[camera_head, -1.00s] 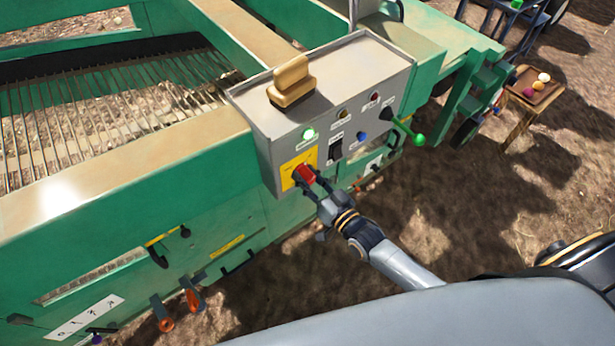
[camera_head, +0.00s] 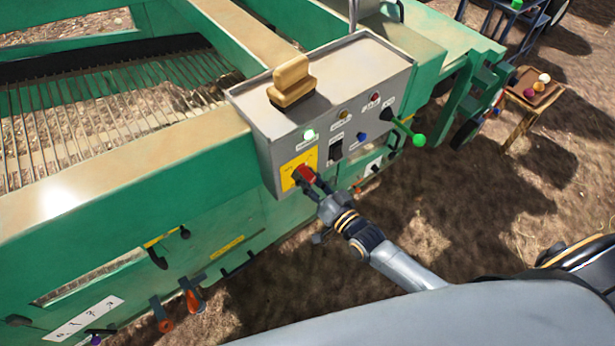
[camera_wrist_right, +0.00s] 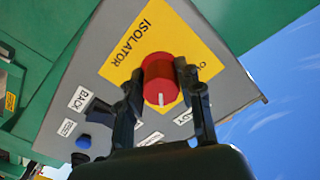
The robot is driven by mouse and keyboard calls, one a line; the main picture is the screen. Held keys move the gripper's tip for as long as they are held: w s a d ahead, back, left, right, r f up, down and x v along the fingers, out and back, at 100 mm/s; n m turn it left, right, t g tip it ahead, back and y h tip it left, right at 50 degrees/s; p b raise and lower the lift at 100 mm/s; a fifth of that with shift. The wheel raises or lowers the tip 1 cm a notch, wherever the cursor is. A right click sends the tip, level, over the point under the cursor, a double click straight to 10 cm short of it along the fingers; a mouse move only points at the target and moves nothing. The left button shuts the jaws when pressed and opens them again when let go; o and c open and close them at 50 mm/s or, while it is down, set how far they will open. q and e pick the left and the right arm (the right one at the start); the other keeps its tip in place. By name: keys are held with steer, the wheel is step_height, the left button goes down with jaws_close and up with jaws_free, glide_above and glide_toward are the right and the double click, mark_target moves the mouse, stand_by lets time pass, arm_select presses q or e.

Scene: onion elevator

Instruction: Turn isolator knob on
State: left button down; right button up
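The red isolator knob (camera_head: 304,174) sits on a yellow plate (camera_head: 290,168) on the front of the grey control box (camera_head: 262,140). In the right wrist view the knob (camera_wrist_right: 158,80) carries a white mark pointing toward the bottom of the picture. The yellow plate there reads ISOLATOR, with another label partly hidden behind a fingertip. My right gripper (camera_head: 314,184) is at the knob, its two fingers (camera_wrist_right: 160,74) closed on opposite sides of it. The fingers hide part of the knob's sides. My left gripper is not in view.
A black switch (camera_head: 336,151), a blue button (camera_head: 361,136) and a green-tipped lever (camera_head: 418,140) are to the right. A wooden-handled brush (camera_head: 292,82) rests on the box. A small table (camera_head: 527,108) stands far right.

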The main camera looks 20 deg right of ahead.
steer(key=o, duration=0.3)
steer(key=shift+s, duration=0.1)
steer(key=v, duration=1.1)
steer(key=shift+s+d, duration=0.15)
steer(key=shift+s, duration=0.25)
